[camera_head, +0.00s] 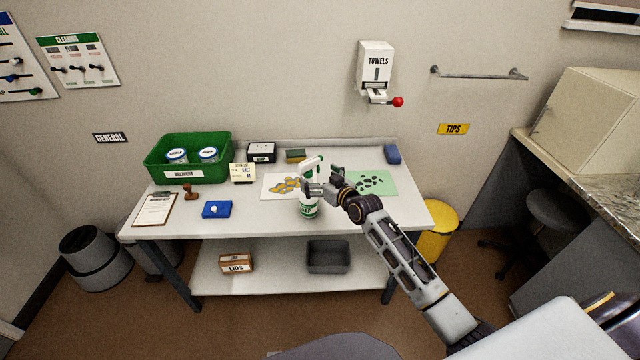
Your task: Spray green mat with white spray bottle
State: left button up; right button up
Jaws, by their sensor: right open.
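The white spray bottle (308,208) with green markings stands upright near the front edge of the bench, in front of a white mat with yellow spots (270,186). The green mat (385,188) with dark spots lies to the right, partly hidden behind my right arm. My right gripper (316,185) is open at the bottle, its fingers at about the height of the bottle's upper body. Whether the fingers touch the bottle cannot be told. My left gripper is not in view.
A green bin (214,143) with jars stands at the back left. A clipboard (155,209), a brown stamp (190,191) and a blue pad (216,209) lie at the front left. A blue block (392,154) sits at the back right. A towel dispenser (375,68) hangs on the wall.

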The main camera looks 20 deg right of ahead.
jog(key=shift+b+x, duration=0.75)
jog(key=shift+x, duration=0.7)
jog(key=c, duration=1.2)
jog(key=shift+c, duration=0.2)
jog(key=o, duration=1.2)
jog(key=shift+o, duration=0.2)
